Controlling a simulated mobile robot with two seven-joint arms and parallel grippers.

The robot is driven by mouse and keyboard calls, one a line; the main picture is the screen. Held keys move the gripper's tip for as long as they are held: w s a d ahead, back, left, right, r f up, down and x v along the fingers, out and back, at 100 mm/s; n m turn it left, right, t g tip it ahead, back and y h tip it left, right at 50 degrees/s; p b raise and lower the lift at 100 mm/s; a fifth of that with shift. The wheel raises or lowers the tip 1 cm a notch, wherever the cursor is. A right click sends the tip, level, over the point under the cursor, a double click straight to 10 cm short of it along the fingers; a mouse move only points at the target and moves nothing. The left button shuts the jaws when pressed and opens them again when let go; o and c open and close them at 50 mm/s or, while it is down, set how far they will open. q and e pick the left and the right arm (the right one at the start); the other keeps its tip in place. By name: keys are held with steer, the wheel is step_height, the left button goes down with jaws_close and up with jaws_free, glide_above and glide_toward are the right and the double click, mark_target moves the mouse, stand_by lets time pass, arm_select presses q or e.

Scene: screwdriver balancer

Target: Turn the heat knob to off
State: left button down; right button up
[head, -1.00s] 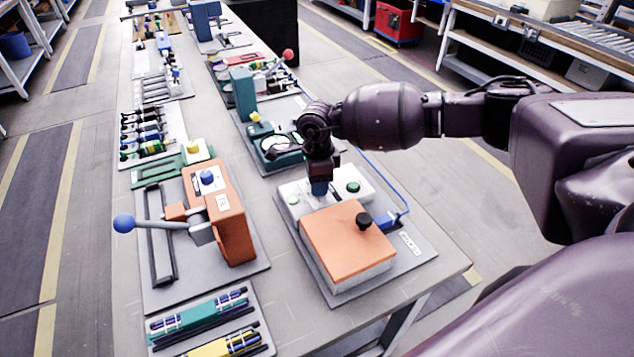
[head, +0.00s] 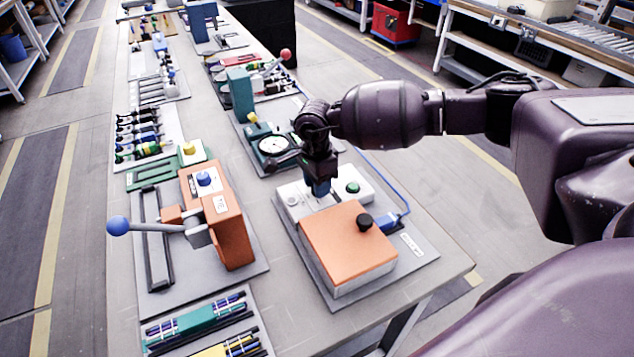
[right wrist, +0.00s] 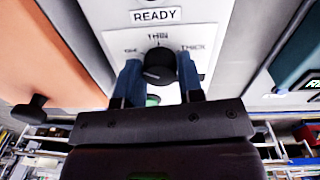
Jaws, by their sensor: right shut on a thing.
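A black round knob (right wrist: 160,66) sits on a white panel, with "THIN" printed above it and "THICK" to its right; the label to its left is too blurred to read. In the right wrist view, the blue fingertips of my right gripper (right wrist: 160,74) stand on both sides of the knob, shut on it. In the head view, my right gripper (head: 320,187) points down at the white control box (head: 369,190) and hides the knob. I cannot tell where the knob's pointer stands. My left gripper is not in view.
An orange-topped box (head: 345,240) with a black knob (head: 364,222) stands in front of the white box. A green button (head: 353,187) is right of my gripper. A blue cable (head: 405,200) runs behind. An orange lever press (head: 230,235) stands left, with bare table between.

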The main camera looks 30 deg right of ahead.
steer(key=o, duration=0.9)
steer(key=r, duration=0.7)
steer(key=r+p, duration=0.1)
steer(key=r, duration=0.3)
steer(key=shift+w, duration=0.25)
steer(key=shift+f, duration=0.15)
